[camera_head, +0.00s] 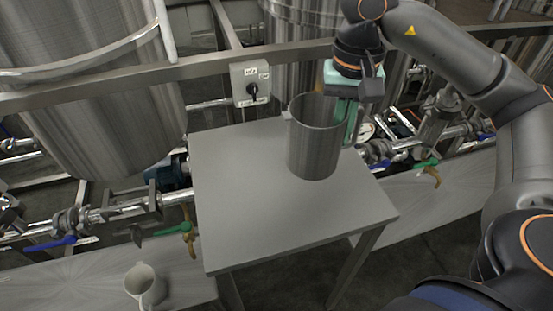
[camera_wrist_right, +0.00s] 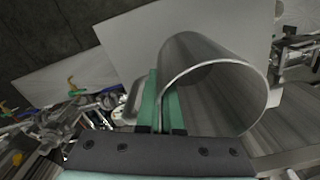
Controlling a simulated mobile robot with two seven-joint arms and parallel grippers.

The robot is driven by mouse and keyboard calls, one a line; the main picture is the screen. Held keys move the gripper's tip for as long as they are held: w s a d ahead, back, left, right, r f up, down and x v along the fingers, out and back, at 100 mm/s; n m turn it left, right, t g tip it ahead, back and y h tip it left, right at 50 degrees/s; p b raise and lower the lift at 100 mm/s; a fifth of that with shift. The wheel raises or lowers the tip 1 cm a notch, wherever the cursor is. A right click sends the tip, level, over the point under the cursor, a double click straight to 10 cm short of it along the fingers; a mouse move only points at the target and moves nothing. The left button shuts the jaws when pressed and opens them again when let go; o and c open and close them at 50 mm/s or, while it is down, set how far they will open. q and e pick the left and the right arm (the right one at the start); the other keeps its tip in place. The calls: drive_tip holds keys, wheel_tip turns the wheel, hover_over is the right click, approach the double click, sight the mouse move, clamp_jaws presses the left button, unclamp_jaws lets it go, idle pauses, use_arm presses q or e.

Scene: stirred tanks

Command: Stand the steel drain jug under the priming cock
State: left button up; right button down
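The steel drain jug (camera_head: 315,145) stands upright on the grey table, with its open mouth up and its small spout to the left. My right gripper (camera_head: 347,122) is at the jug's right side, with its green fingers pointing down. In the right wrist view, the fingers (camera_wrist_right: 161,103) are close together beside the jug (camera_wrist_right: 225,95), with a thin grey strip, seemingly its handle, between them. A brass cock with a green lever (camera_head: 184,228) is at the lower left, and another with a green lever (camera_head: 429,165) is at the right. I cannot tell which is the priming cock. My left gripper is out of view.
The table (camera_head: 240,210) is bare left and in front of the jug. A pale mug (camera_head: 145,285) stands on a low surface at lower left. A blue-levered valve (camera_head: 62,241), large tanks (camera_head: 90,90), a rail and a switch box (camera_head: 250,82) surround the table.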

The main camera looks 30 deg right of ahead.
sight(301, 136)
drive_tip(key=w+a+f, duration=0.2)
drive_tip(key=w+a, duration=0.1)
drive_tip(key=w+a+f, duration=0.1)
drive_tip(key=w, duration=0.1)
drive_tip(key=shift+a+p, duration=0.2)
drive_tip(key=shift+p, duration=0.2)
drive_tip(key=shift+w+a+f, duration=0.45)
drive_tip(key=shift+w+f, duration=0.15)
drive_tip(key=shift+f, duration=0.85)
drive_tip(key=shift+w+a+f, duration=0.4)
drive_tip(key=shift+w+f, duration=0.25)
drive_tip(key=shift+f, duration=0.8)
drive_tip(key=shift+w+a+f, duration=0.45)
drive_tip(key=shift+w+f, duration=0.15)
drive_tip(key=shift+f, duration=0.85)
drive_tip(key=shift+f, duration=0.25)
drive_tip(key=c, duration=1.1)
unclamp_jaws()
drive_tip(key=shift+r, duration=0.1)
